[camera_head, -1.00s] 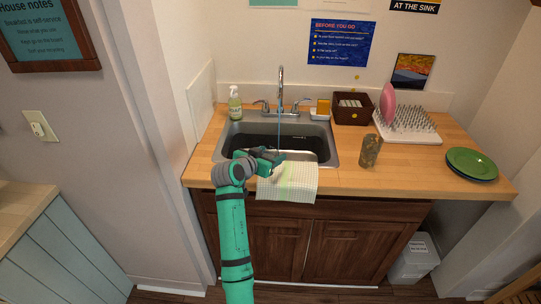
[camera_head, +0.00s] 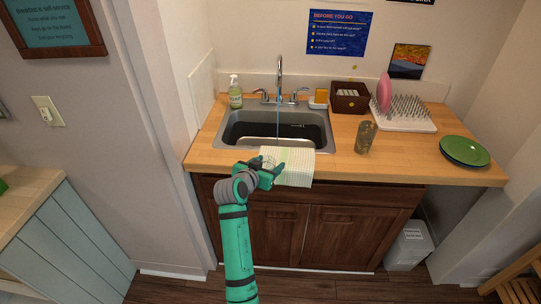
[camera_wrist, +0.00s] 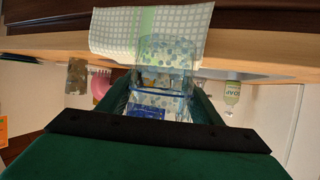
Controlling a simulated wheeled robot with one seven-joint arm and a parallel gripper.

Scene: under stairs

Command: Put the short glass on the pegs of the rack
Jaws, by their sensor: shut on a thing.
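My gripper (camera_head: 268,173) is in front of the counter's front edge, by the hanging towel. In the wrist view my gripper (camera_wrist: 160,92) is shut on a clear short glass with bluish dots (camera_wrist: 163,72), held between the two fingers. In the head view the held glass (camera_head: 269,162) is faint against the towel. The white rack (camera_head: 405,127) with several upright metal pegs stands at the back right of the counter. A pink plate (camera_head: 384,92) stands at its left end; many pegs are bare.
A taller brownish glass (camera_head: 365,138) stands on the counter between sink and rack. Green plates (camera_head: 464,150) lie at the right. A checked towel (camera_head: 290,168) hangs over the front edge. Water runs into the sink (camera_head: 235,135). A dark basket (camera_head: 350,98) stands left of the rack.

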